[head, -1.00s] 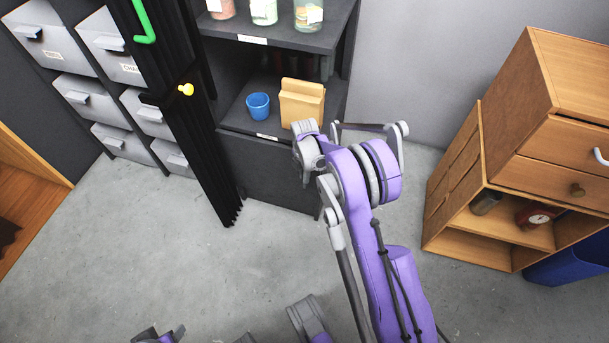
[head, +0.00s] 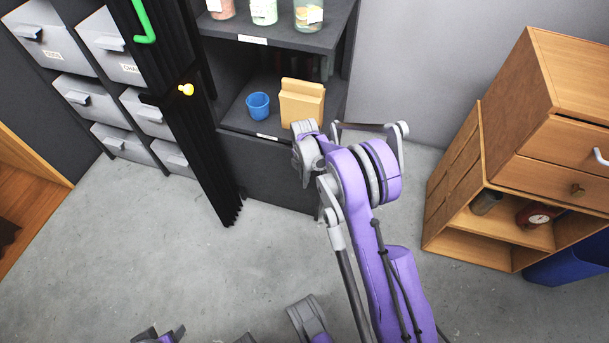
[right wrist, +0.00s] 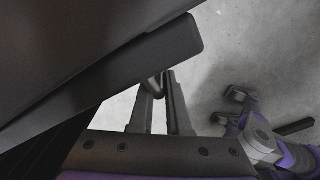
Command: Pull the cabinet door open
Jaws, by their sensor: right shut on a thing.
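The dark cabinet stands at the back in the head view, and its plain lower door panel (head: 262,172) looks closed below the open shelves. My purple right arm reaches up to its right edge and hides the gripper's fingertips there. In the right wrist view, dark cabinet panels (right wrist: 130,75) fill the upper left. My right gripper (right wrist: 166,88) has its two fingers close together, shut on a small bar-like handle (right wrist: 154,84) at the panel's edge. Much of the handle is hidden.
A wooden cabinet (head: 520,150) stands at right. Grey floor (head: 200,270) is clear in front.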

